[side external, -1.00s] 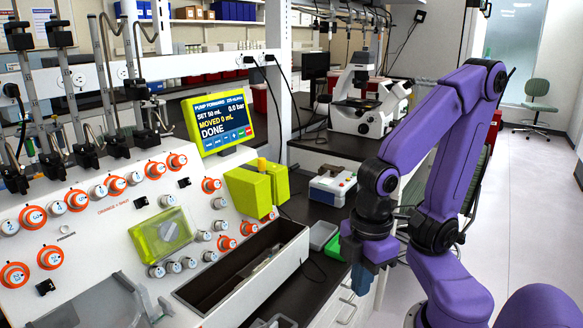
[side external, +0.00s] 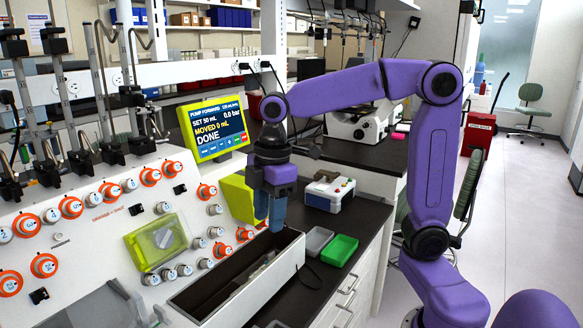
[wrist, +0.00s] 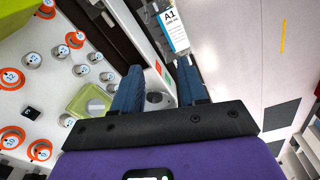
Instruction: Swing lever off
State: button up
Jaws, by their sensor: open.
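My gripper (side external: 277,222) points down in front of the yellow-green pump block (side external: 237,197) on the white processor panel, over the back end of the dark trough. It is open and empty. In the wrist view its two blue fingers (wrist: 160,78) stand apart, with a white surface and a round grey part (wrist: 155,98) between them. My wrist hides the right part of the pump block. I cannot make out a lever for certain. The yellow-green clear-covered box (side external: 157,241) sits lower on the panel and also shows in the wrist view (wrist: 90,102).
The screen (side external: 218,129) reads DONE behind my wrist. The dark trough (side external: 215,282) lies below my gripper. A green tray (side external: 340,250), a grey tray (side external: 314,242) and a small white-blue device (side external: 329,192) stand on the dark bench to the right.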

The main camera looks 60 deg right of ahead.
jog(key=w+d+r+n, duration=0.1)
jog(key=w+d+r, duration=0.2)
jog(key=w+d, duration=0.4)
jog(key=w+d+r+n, duration=0.1)
jog(key=w+d+r, duration=0.3)
jog(key=w+d, duration=0.3)
jog(key=d+r+n+t, duration=0.1)
jog(key=d+r, duration=0.1)
jog(key=d, duration=0.8)
jog(key=d+r+n, duration=0.1)
jog(key=d+r, duration=0.1)
jog(key=d, duration=0.8)
jog(key=shift+h, duration=0.4)
jog(key=w+f, duration=0.1)
jog(key=f, duration=0.4)
jog(key=w+f, duration=0.1)
jog(key=f, duration=0.5)
jog(key=w+f, duration=0.1)
jog(key=f, duration=0.5)
jog(key=shift+w+d, duration=0.2)
jog(key=shift+w, duration=0.1)
grip_shut()
